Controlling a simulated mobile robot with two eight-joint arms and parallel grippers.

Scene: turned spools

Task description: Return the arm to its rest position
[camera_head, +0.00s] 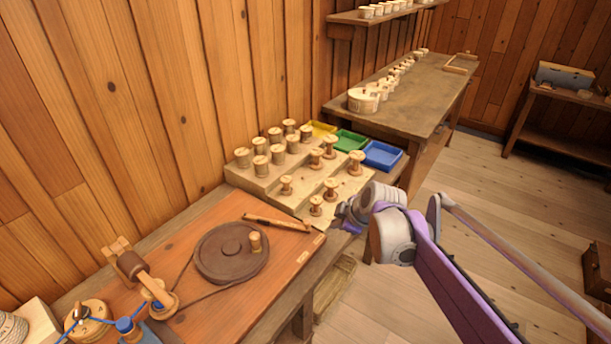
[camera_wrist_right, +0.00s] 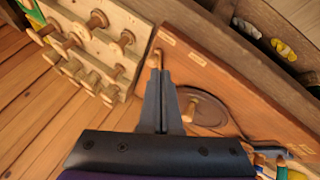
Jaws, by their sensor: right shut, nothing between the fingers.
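My right arm (camera_head: 455,290), purple and grey, comes in from the lower right in the head view. Its gripper (camera_head: 343,216) is beside the front edge of the stepped spool rack (camera_head: 268,184). In the right wrist view the two dark fingers (camera_wrist_right: 158,82) are together with nothing between them. Past their tips lies the end of a wooden tool (camera_wrist_right: 157,56) on the workbench; I cannot tell the gap between them. The tool (camera_head: 278,222) also shows in the head view. My left gripper is in neither view.
The orange-brown workbench (camera_head: 215,318) carries a dark round wheel (camera_head: 231,252) with a peg. Several turned spools stand on the rack. Yellow, green and blue trays (camera_head: 383,155) sit behind it. A long table (camera_head: 425,95) stands farther back. Open plank floor (camera_head: 520,225) lies to the right.

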